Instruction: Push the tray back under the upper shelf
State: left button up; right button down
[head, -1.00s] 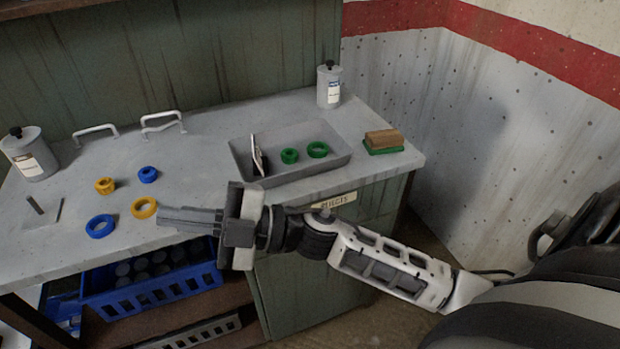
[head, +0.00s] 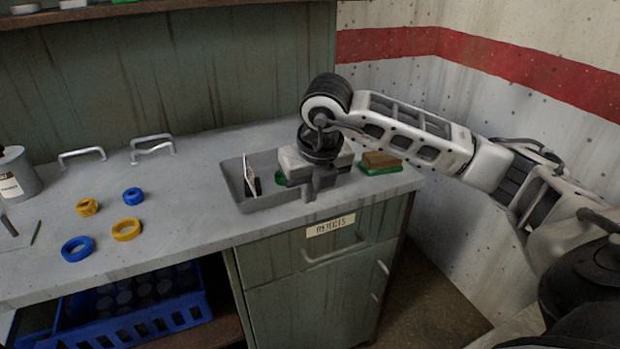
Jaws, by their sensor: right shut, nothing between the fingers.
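The grey tray (head: 232,180) sits at the front edge of the grey worktop, with its right part hidden behind my right gripper. A white and black upright piece (head: 252,174) and a partly covered green ring (head: 281,175) are in it. My right gripper (head: 308,194) points down over the tray's front right part, with its fingers shut and empty. I cannot tell whether it touches the tray. The upper shelf (head: 165,8) runs along the top of the view, above the green back panel. My left gripper is not in view.
A wood-backed brush (head: 381,160) with a green base lies right of the tray. Blue and yellow rings (head: 127,229) lie to the left. Two white handles (head: 152,148) stand at the back, and a grey can (head: 18,174) at far left. The worktop behind the tray looks mostly clear.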

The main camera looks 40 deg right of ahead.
jog(key=w+f, duration=0.2)
jog(key=w+d+f+p, duration=0.1)
jog(key=w+f, duration=0.1)
jog(key=shift+w+f, duration=0.15)
jog(key=shift+w+d, duration=0.1)
jog(key=shift+w, duration=0.35)
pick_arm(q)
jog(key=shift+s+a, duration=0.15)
